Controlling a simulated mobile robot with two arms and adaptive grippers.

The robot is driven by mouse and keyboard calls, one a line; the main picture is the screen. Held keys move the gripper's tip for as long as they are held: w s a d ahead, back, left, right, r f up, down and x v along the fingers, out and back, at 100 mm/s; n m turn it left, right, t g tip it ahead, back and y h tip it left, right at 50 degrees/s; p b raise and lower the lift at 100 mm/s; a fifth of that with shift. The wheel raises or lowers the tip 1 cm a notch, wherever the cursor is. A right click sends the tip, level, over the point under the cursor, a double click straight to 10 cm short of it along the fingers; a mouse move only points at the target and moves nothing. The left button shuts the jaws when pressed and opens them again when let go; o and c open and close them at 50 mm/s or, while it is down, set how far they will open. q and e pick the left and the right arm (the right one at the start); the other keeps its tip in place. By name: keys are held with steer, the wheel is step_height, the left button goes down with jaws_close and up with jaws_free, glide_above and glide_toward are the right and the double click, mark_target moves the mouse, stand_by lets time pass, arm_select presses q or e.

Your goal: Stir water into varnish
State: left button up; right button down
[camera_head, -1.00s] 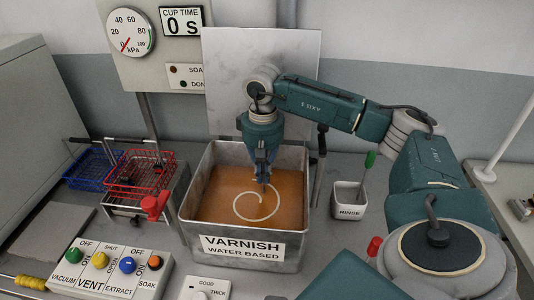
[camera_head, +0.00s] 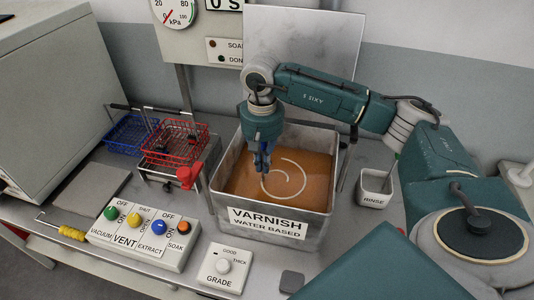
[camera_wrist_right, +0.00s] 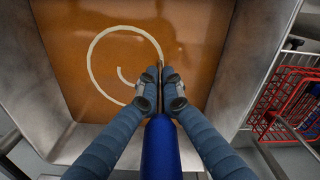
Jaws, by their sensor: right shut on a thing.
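The varnish tank (camera_head: 275,243) is a grey metal box labelled "VARNISH WATER BASED", holding orange-brown varnish (camera_head: 310,160). A pale curl of liquid (camera_head: 300,182) lies on the surface; it also shows as an open spiral in the right wrist view (camera_wrist_right: 93,60). My right gripper (camera_head: 262,168) points down over the left part of the tank, beside the curl. Its fingers (camera_wrist_right: 160,80) are shut on a blue-handled tool (camera_wrist_right: 160,150). The fingers hide most of the tool, and I cannot see how deep its end sits. My left gripper is out of view.
A rinse cup (camera_head: 374,190) with a thin rod stands right of the tank. Red (camera_head: 172,147) and blue (camera_head: 128,132) wire baskets stand left. A button panel (camera_head: 145,236) and grade box (camera_head: 222,270) are in front. A grey plate (camera_head: 290,40) stands behind the tank.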

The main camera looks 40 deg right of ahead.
steer(key=s+b, duration=0.2)
steer(key=s, duration=0.4)
steer(key=d+b, duration=0.2)
steer(key=d, duration=0.5)
steer(key=shift+s+d, duration=0.15)
stand_by(0.3)
